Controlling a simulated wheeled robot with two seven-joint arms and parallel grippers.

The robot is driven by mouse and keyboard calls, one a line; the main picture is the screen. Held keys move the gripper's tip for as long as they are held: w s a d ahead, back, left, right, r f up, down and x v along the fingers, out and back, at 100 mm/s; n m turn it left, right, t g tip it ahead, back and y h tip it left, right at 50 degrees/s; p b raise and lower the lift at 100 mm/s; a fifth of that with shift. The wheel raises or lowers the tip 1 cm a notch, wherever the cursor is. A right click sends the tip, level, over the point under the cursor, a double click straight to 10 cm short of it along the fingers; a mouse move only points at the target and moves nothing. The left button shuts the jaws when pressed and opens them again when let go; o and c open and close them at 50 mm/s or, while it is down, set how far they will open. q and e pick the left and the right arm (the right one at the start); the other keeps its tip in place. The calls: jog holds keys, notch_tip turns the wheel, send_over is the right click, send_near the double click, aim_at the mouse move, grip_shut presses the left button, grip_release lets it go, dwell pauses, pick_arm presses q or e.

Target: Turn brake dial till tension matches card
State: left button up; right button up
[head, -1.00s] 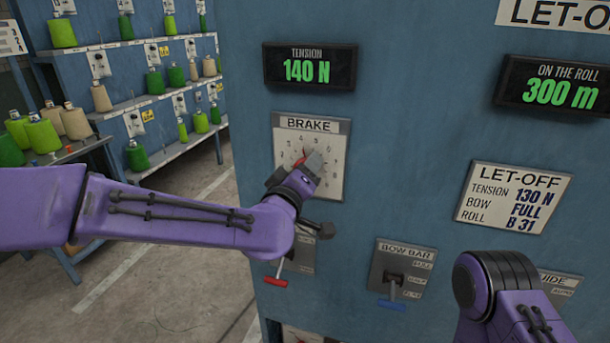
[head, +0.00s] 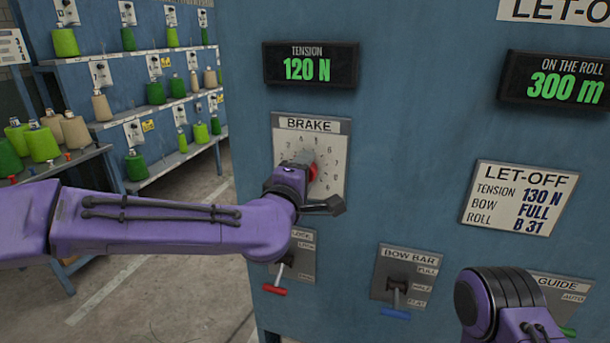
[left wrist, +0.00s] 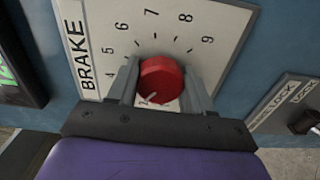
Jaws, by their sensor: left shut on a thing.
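The red brake dial (head: 313,173) sits on the white BRAKE scale plate (head: 334,150). My left gripper (head: 303,166) is shut on the dial. In the left wrist view, its fingers stand on either side of the red dial (left wrist: 168,76), and a white mark shows on the dial's lower edge. The tension display (head: 309,65) reads 120 N. The LET-OFF card (head: 519,198) says tension 130 N, bow FULL, roll B 31. My right gripper is out of view; only its arm shows.
Below the dial are a lock lever with a red handle (head: 274,289) and a bow bar lever with a blue handle (head: 395,313). A display (head: 553,84) reads 300 m on the roll. Shelves with yarn cones (head: 155,93) stand at the left.

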pick_arm(q)
jog(key=shift+f, duration=0.1)
dwell(0.3)
jog(key=o, duration=1)
jog(key=shift+d, duration=0.1)
jog(key=b+v, duration=0.2)
jog(key=v, duration=0.8)
jog(key=shift+s, duration=0.35)
